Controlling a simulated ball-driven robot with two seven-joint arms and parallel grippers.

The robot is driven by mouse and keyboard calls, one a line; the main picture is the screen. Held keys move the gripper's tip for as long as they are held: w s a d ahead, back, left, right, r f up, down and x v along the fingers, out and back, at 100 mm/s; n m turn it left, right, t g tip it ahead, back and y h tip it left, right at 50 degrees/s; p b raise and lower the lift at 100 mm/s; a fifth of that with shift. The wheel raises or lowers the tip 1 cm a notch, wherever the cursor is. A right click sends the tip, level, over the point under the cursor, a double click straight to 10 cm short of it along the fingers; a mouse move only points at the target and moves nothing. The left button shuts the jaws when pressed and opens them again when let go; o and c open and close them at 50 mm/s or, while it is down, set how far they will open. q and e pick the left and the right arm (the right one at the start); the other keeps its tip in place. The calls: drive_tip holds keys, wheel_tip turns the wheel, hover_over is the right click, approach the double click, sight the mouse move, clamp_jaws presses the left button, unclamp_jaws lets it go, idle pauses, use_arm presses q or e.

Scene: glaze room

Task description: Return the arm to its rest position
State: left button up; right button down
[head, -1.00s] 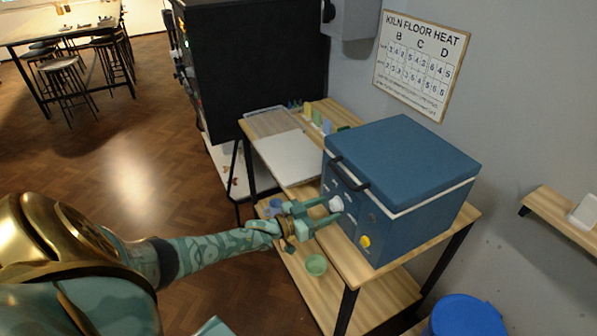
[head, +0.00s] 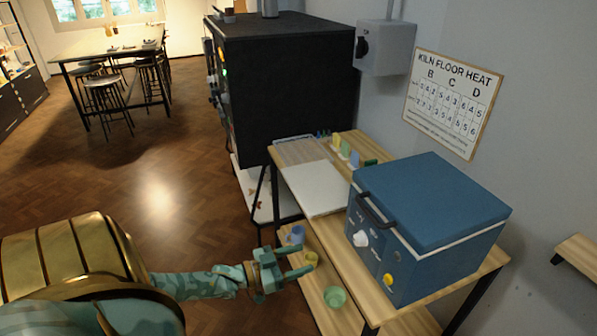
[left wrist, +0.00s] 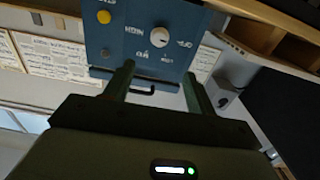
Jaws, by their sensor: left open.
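My left gripper (head: 296,261) is open and empty, in front of the blue kiln (head: 428,208) and to the left of it in the head view. A gap shows between its fingertips and the kiln's white knob (head: 360,239). In the left wrist view the two green fingers stand apart with nothing between them. The kiln's front panel (left wrist: 150,40) shows beyond them, with its white knob (left wrist: 160,37) and yellow button (left wrist: 104,17). The left arm (head: 195,284) reaches in from the lower left. My right gripper is out of view.
The kiln stands on a wooden table (head: 337,233). A green bowl (head: 335,297), a yellow cup (head: 311,259) and a blue cup (head: 297,234) stand on its lower shelf. A large black kiln (head: 290,80) stands behind. Open floor (head: 150,190) lies to the left.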

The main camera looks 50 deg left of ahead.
use_arm(q)
drive_tip(key=shift+f, duration=0.1)
drive_tip(key=s+a+f+g+y+b, duration=0.1)
drive_tip(key=s+a+f+g+y, duration=0.2)
drive_tip(key=f, duration=0.5)
drive_tip(key=s+f+g+y, duration=0.2)
drive_tip(key=s+f, duration=0.3)
drive_tip(key=f, duration=0.3)
drive_tip(key=s+a+f+g+y+b, duration=0.1)
drive_tip(key=s+a+f+g+y, duration=0.2)
drive_tip(key=f, duration=0.5)
drive_tip(key=s+d+f+g, duration=0.45)
drive_tip(key=s+f, duration=0.35)
drive_tip(key=s, duration=0.5)
drive_tip(key=s+d+f+g+b, duration=0.1)
drive_tip(key=s+d+f, duration=0.2)
drive_tip(key=s+d, duration=0.4)
drive_tip(key=s+d+f+g+h+b, duration=0.1)
drive_tip(key=s+d+f, duration=0.3)
drive_tip(key=d, duration=0.5)
drive_tip(key=s+g, duration=0.1)
drive_tip(key=s, duration=0.1)
drive_tip(key=shift+s+n+b, duration=0.3)
drive_tip(key=shift+s+b, duration=0.1)
drive_tip(key=shift+f, duration=0.1)
